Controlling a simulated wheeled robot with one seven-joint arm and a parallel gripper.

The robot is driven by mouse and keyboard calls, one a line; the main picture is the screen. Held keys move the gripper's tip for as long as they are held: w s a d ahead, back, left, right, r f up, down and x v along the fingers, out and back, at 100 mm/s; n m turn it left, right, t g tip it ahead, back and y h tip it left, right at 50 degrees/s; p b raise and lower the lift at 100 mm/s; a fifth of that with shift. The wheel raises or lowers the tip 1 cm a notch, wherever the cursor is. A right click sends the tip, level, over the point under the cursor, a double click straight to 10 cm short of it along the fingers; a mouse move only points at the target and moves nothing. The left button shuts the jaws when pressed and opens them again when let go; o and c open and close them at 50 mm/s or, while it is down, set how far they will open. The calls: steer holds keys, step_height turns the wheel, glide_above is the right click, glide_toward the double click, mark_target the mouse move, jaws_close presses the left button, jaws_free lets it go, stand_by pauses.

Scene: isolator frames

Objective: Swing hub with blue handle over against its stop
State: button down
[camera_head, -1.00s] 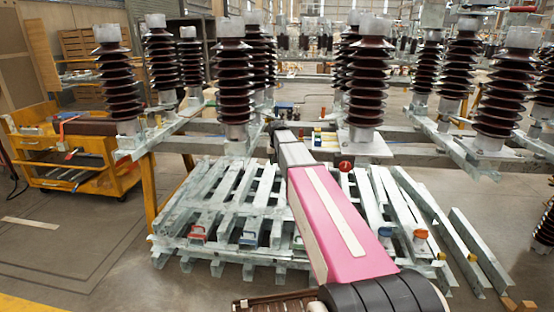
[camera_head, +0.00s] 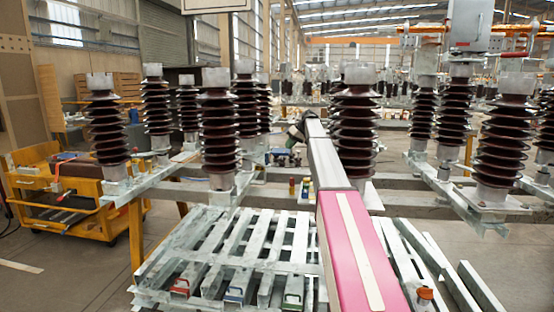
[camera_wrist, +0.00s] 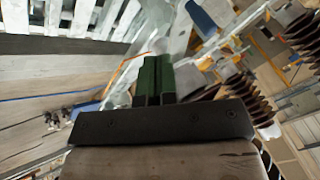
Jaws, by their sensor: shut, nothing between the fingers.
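Ribbed brown insulators (camera_head: 219,130) stand on steel beams on both sides of my arm, one (camera_head: 355,125) close to its right. Small coloured bottles (camera_head: 306,188) stand on the beam. A yellow cart (camera_head: 65,200) is at the left. Open floor shows at lower left.

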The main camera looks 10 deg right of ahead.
steer(key=a+f, duration=0.7)
steer(key=a, duration=0.1)
steer(key=shift+w+a, duration=0.2)
steer(key=shift+a, duration=0.2)
steer(key=shift+s+a, duration=0.1)
